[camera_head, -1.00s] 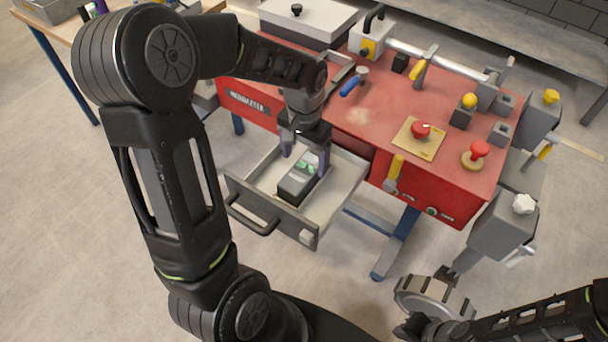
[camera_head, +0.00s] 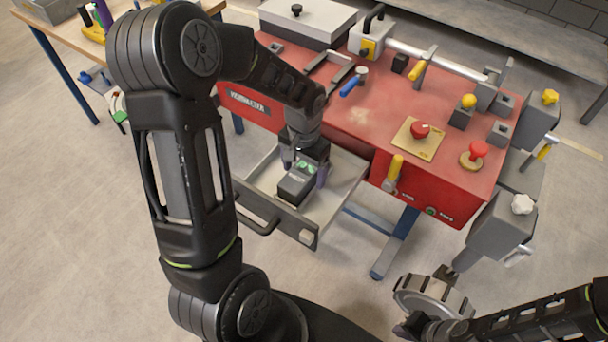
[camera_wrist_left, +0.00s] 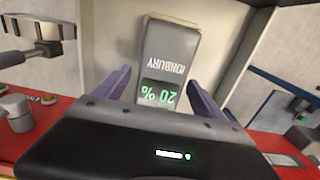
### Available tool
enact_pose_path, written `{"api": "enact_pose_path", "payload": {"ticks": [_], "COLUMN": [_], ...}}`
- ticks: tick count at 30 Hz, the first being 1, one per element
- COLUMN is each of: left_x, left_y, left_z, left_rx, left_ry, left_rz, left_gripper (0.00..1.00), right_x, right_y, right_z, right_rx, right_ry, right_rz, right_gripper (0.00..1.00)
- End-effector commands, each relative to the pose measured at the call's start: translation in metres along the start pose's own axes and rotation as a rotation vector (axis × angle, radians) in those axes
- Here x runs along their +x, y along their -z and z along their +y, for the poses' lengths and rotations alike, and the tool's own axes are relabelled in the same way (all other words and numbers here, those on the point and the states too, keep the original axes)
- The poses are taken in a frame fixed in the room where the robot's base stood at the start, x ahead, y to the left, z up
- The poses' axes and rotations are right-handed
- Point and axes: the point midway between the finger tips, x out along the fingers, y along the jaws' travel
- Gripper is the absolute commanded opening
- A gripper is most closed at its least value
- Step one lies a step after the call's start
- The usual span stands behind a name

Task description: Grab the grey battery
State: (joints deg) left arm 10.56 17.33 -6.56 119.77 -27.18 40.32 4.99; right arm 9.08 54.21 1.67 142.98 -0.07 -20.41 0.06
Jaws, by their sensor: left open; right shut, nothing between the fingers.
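The grey battery (camera_head: 295,188) lies in the open drawer (camera_head: 338,198) of the red bench, its green display facing up. In the left wrist view the battery (camera_wrist_left: 171,55) shows the lettering "IONBURY" and a reading of 20 %. My left gripper (camera_head: 305,171) is open over the display end of the battery. In the wrist view its two purple fingers (camera_wrist_left: 160,92) stand one on each side of that end, with gaps beside it. How deep the fingertips reach is unclear. My right gripper (camera_head: 408,327) is shut and empty at the lower right, away from the drawer.
The red bench top (camera_head: 365,115) carries red buttons, yellow-handled levers and a blue-handled lever. A grey round wheel-like part (camera_head: 433,298) is beside my right gripper. Open floor lies in front.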

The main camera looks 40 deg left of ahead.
Motion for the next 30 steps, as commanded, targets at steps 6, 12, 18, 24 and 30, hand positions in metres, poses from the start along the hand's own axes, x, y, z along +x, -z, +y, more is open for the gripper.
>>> {"api": "enact_pose_path", "payload": {"ticks": [6,12,18,24,30], "left_x": [-0.0002,-0.0002,-0.0001,-0.0001,-0.0001], "left_y": [0.0001,0.0001,0.0001,0.0,0.0001], "left_z": [0.0,0.0,0.0001,0.0001,0.0001], "left_rx": [0.0,0.0,0.0,0.0,0.0], "left_ry": [0.0,0.0,0.0,0.0,0.0], "left_rz": [0.0,0.0,0.0,0.0,0.0], "left_gripper": [0.69,0.53,0.37,0.2,0.04], "right_x": [0.0,0.0,0.0,0.0,0.0], "right_y": [0.0,0.0,0.0,0.0,0.0], "right_z": [0.0,0.0,0.0,0.0,0.0], "right_rx": [0.0,0.0,0.0,0.0,0.0], "right_ry": [0.0,0.0,0.0,0.0,0.0], "right_rz": [0.0,0.0,0.0,0.0,0.0], "right_gripper": [0.0,0.0,0.0,0.0,0.0]}}
